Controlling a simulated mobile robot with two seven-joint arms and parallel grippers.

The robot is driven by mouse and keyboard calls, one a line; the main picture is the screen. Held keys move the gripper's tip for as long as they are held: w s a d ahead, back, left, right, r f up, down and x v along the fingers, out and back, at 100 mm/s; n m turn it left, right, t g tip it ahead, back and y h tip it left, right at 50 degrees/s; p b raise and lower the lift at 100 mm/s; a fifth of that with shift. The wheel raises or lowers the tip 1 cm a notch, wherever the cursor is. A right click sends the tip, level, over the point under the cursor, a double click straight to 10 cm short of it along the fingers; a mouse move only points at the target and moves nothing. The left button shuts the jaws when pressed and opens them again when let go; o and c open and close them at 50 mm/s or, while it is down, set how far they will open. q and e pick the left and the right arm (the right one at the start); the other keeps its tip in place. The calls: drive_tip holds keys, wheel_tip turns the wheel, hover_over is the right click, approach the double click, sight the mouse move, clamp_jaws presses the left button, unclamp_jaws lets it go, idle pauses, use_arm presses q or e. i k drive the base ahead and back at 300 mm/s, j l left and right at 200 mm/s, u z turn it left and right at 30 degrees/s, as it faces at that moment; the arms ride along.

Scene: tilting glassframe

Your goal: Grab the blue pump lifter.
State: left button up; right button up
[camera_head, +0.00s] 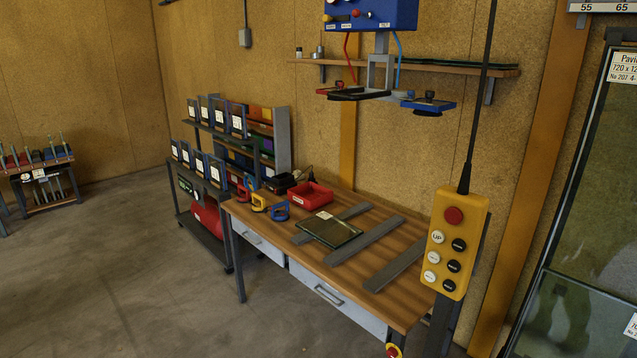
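A small blue hand-held lifter (280,211) sits at the left end of the wooden workbench (390,252), near its front edge. It looks like the blue pump lifter, though its details are too small to tell. A yellow tool of similar shape (259,201) is just left of it, close by or touching. Neither of my grippers is in view, and nothing holds the blue lifter.
A red bin (309,196) stands behind the blue lifter. A glass pane (331,230) lies on grey strips to its right. A hanging blue vacuum unit (370,14) and yellow button pendant (455,245) occupy space above the bench. Floor in front (130,270) is clear.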

sight(283, 216)
drive_tip(key=i+l+u, duration=0.25)
drive_tip(key=i, duration=0.35)
drive_tip(key=i+l+u, duration=0.25)
drive_tip(key=i+l, duration=0.15)
drive_tip(key=i, duration=0.15)
drive_tip(key=i+j+u, duration=0.15)
drive_tip(key=i+j, duration=0.75)
drive_tip(key=i+l+u, duration=0.1)
drive_tip(key=i, duration=0.45)
drive_tip(key=i+l+u, duration=0.1)
drive_tip(key=i, duration=0.5)
drive_tip(key=i+l, duration=0.1)
drive_tip(key=l, duration=0.2)
